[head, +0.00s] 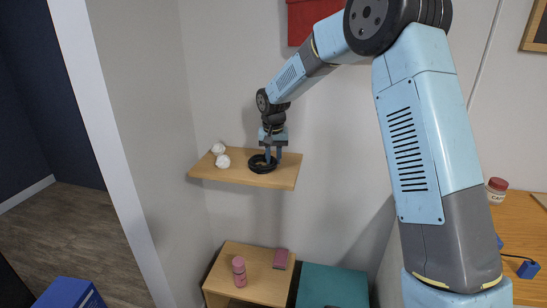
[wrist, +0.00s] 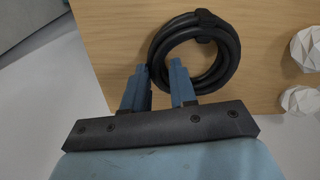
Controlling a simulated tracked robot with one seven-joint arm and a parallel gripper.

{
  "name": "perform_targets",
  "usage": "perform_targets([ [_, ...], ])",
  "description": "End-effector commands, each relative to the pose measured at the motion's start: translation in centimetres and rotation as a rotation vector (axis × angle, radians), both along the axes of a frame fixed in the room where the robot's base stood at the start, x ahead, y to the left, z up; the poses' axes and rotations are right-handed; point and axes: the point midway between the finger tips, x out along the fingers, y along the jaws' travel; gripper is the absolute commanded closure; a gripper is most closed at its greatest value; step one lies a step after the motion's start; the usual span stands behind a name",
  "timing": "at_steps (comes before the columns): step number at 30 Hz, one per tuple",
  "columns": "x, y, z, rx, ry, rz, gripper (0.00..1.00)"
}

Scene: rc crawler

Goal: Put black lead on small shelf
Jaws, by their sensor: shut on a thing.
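The black lead (head: 262,165) is a coiled black ring on the small wooden shelf (head: 235,176) on the wall. In the wrist view the coil (wrist: 228,68) lies against the wooden shelf surface (wrist: 110,40). My gripper (head: 272,156) points down at the shelf, with its blue fingers at the coil. In the wrist view my gripper (wrist: 165,75) is shut on the near side of the coil, with one finger inside the ring and one outside. The coil appears to rest on the shelf.
Two white faceted ornaments (head: 221,157) stand at the shelf's left end. Below are a wooden cabinet (head: 262,257) with a pink bottle (head: 239,271) and a pink box (head: 280,259), and a teal box (head: 333,287). A wooden desk (head: 520,215) is at the right.

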Motion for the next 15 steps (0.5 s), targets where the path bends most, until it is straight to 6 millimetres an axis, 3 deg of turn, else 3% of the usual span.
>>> perform_targets([
  [5,0.02,-0.02,-0.05,0.000,0.000,0.000,1.00],
  [6,0.01,-0.03,-0.06,0.000,0.000,0.000,0.71],
  [13,0.02,-0.06,-0.04,0.000,0.000,-0.001,0.49],
  [15,0.03,-0.07,-0.04,0.000,0.000,-0.001,0.48],
])
